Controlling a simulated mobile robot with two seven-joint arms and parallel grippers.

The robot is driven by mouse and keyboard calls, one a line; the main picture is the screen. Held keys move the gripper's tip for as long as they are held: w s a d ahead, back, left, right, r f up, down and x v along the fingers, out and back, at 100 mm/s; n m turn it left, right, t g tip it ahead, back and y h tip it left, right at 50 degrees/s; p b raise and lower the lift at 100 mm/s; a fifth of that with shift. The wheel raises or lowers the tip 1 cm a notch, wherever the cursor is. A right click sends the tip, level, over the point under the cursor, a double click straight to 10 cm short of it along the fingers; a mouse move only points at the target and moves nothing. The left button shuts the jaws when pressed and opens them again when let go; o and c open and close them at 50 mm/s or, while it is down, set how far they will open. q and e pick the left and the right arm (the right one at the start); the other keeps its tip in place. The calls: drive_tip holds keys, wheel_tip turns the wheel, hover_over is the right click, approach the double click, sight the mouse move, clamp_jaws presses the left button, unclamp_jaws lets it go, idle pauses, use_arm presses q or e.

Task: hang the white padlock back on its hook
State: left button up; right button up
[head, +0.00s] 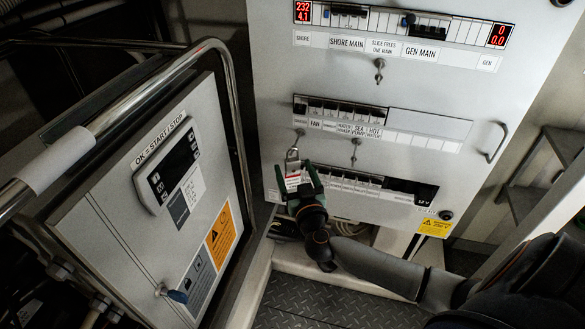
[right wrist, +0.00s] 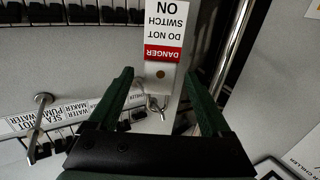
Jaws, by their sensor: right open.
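The white padlock (head: 292,167) with its red-and-white danger label is at the left side of the switch panel, just below a small metal hook (head: 299,134). Its metal shackle is up at the hook and appears to hang from it; the exact contact is too small to tell. In the right wrist view the danger label (right wrist: 163,32) appears upside down, with the shackle (right wrist: 157,106) below it. My right gripper (head: 299,172) is open, its green fingers on either side of the padlock; in the wrist view (right wrist: 163,85) gaps show on both sides. My left gripper is out of view.
Two other metal hooks (head: 379,68) (head: 355,150) stick out from the panel. A grey cabinet with a controller (head: 168,168) and a metal rail (head: 228,75) stand close on the left. A panel handle (head: 497,142) is on the right.

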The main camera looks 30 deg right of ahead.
drive_tip(key=b+x, duration=0.1)
drive_tip(key=x, duration=0.4)
drive_tip(key=shift+r, duration=0.1)
clamp_jaws()
idle(0.6)
